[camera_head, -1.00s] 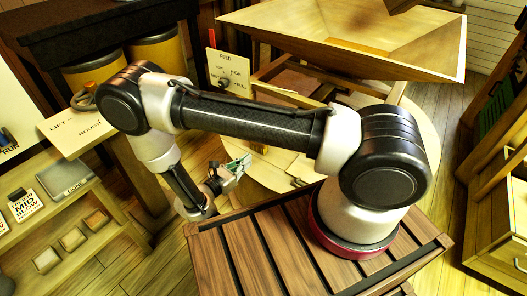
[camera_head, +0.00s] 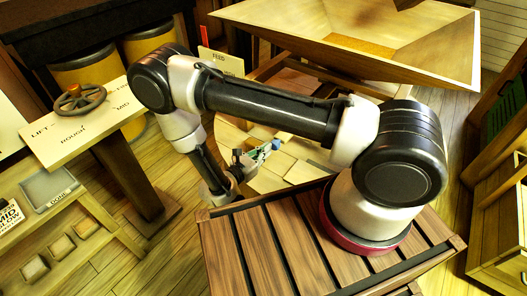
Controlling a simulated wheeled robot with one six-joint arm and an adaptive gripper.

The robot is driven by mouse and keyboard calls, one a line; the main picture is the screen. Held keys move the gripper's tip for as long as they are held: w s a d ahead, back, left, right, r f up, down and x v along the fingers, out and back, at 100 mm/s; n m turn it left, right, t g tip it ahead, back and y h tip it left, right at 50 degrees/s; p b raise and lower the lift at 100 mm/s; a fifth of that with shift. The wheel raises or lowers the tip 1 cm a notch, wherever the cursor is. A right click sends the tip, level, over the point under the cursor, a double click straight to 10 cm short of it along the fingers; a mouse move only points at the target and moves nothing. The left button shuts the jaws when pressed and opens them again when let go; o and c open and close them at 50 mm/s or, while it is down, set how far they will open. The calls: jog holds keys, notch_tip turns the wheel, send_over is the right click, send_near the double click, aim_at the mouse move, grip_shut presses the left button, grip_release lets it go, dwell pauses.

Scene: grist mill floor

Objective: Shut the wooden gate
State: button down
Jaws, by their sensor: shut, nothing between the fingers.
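My gripper (camera_head: 268,149) is small in the head view, just beyond the slatted wooden deck. It is shut and empty, close above the round pale wooden surface (camera_head: 233,136) under the hopper. My arm hides part of this area. I cannot tell whether the fingertips touch wood.
A large wooden hopper (camera_head: 445,55) stands above the round surface. A board marked FEED (camera_head: 222,63) is partly hidden by my arm. A handwheel (camera_head: 80,100) sits on a lettered board at left. Shelves with small trays (camera_head: 48,188) stand lower left; a wooden frame stands at right.

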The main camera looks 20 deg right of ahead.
jog(key=shift+d, duration=0.1)
jog(key=x, duration=0.7)
jog(key=w+x, duration=0.1)
jog(key=x, duration=0.3)
jog(key=shift+w+r, duration=0.1)
jog(key=shift+r, duration=0.2)
